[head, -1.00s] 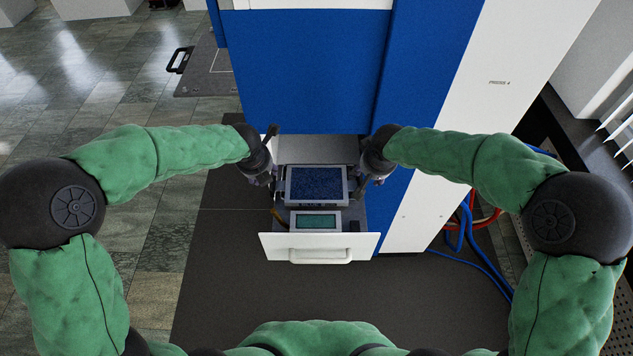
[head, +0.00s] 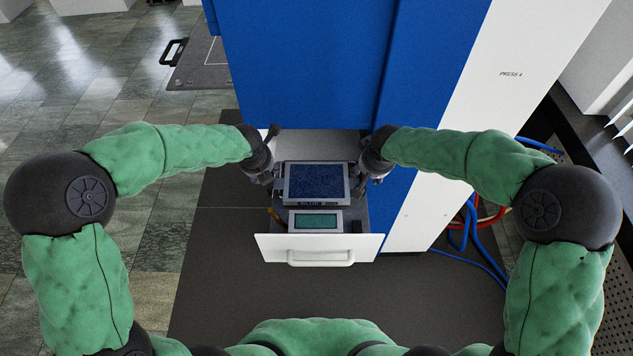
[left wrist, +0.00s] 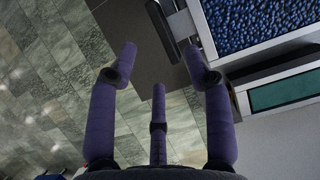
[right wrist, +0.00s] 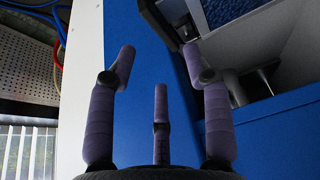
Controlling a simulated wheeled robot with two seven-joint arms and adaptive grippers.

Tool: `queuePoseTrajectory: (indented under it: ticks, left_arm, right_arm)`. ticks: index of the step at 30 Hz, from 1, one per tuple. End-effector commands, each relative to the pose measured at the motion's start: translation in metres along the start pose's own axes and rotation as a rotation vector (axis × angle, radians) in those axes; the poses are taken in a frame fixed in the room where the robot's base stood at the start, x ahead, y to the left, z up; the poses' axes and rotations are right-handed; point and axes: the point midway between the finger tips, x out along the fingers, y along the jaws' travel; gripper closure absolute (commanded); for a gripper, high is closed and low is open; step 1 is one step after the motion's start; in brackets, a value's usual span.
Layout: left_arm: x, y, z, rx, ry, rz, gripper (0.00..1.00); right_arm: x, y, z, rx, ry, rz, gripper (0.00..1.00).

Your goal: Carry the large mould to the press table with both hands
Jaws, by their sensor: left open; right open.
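The large mould (head: 317,182), a grey rectangular frame filled with dark blue granules, sits level on the pulled-out press table (head: 347,219). It also shows in the left wrist view (left wrist: 262,22), with a dark side handle (left wrist: 161,30). My left gripper (head: 264,176) is open beside the mould's left side; in its wrist view (left wrist: 159,62) the handle lies just beyond the fingertips. My right gripper (head: 373,168) is open beside the right side; in its wrist view (right wrist: 160,62) the other handle (right wrist: 156,22) lies just beyond the fingertips. Neither visibly holds anything.
A blue and white press cabinet (head: 305,70) rises behind the mould. A white front panel with a handle (head: 321,258) and a small green display (head: 315,221) stand nearer me. Blue and red hoses (head: 470,225) lie right. A grey plate (head: 205,68) is back left.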

Motion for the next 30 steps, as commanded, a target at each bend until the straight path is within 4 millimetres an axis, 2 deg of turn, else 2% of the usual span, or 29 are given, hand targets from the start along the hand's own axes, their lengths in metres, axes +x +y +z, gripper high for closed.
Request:
queuePoseTrajectory:
  ticks: [9,15,21,30]
  left_arm:
    - [0.054,0.0,-0.002,-0.001,0.004,0.001,0.5]
    - [0.079,0.0,-0.001,-0.001,0.003,0.0,0.5]
    - [0.089,0.0,-0.001,0.0,0.001,0.0,0.5]
    - [0.09,0.0,-0.001,0.0,0.002,0.0,0.5]
  right_arm:
    - [0.055,0.0,0.002,-0.002,-0.005,0.0,0.5]
    - [0.079,0.0,0.002,-0.002,-0.004,0.0,0.5]
    - [0.089,0.0,0.001,0.0,-0.001,-0.001,0.5]
    - [0.09,0.0,0.001,-0.001,-0.001,-0.001,0.5]
